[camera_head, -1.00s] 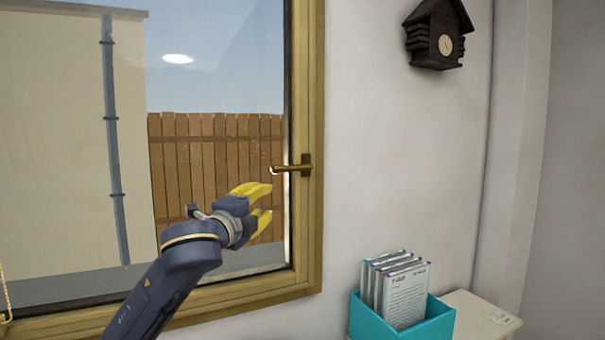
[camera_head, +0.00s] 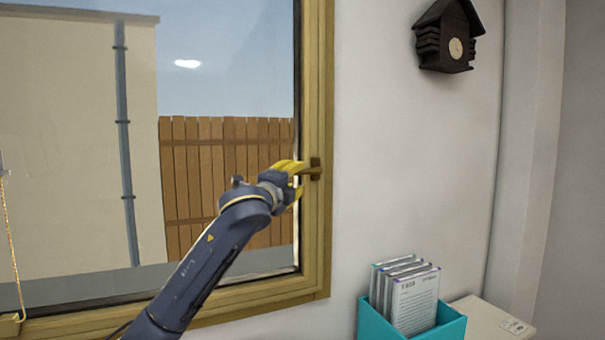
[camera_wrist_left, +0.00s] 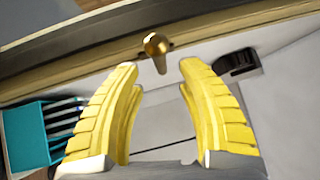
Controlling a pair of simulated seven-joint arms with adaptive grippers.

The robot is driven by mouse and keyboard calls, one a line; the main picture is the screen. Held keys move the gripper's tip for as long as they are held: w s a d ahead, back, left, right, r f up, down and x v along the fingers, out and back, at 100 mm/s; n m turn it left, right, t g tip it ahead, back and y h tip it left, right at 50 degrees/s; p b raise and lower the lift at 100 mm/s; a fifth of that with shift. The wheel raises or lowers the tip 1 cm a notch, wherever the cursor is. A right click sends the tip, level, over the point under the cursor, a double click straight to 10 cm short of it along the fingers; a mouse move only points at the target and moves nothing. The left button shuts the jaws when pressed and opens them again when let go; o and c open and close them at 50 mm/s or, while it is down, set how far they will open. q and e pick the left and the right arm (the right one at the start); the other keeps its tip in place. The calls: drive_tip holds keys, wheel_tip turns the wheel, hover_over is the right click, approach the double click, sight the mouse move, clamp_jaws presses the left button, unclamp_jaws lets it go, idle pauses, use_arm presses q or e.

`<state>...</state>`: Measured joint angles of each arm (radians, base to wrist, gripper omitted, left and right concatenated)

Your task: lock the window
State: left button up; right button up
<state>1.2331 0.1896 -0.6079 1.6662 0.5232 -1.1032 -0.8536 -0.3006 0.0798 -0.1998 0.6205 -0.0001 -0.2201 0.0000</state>
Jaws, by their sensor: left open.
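The window has a wooden frame (camera_head: 318,90), and its panes look closed over the view outside. A bronze handle (camera_head: 316,168) is mounted on the right side of the frame. Its lever points left into the room side and is mostly hidden behind my fingers. My left gripper (camera_head: 299,180) with yellow fingers is at the handle, open. In the left wrist view the knob end of the handle (camera_wrist_left: 156,45) lies just beyond and between the two spread fingertips of my left gripper (camera_wrist_left: 159,67). I cannot tell whether they touch. My right gripper is not in view.
A teal box (camera_head: 430,328) with several booklets (camera_head: 412,300) stands below right of the window on a pale cabinet (camera_head: 492,314). A dark cuckoo clock (camera_head: 445,38) hangs on the wall at upper right. The wall between is bare.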

sight(300, 173)
use_arm(q)
drive_tip(key=shift+x, duration=2.75)
drive_tip(key=shift+c, duration=0.2)
clamp_jaws()
drive_tip(key=shift+a, duration=0.1)
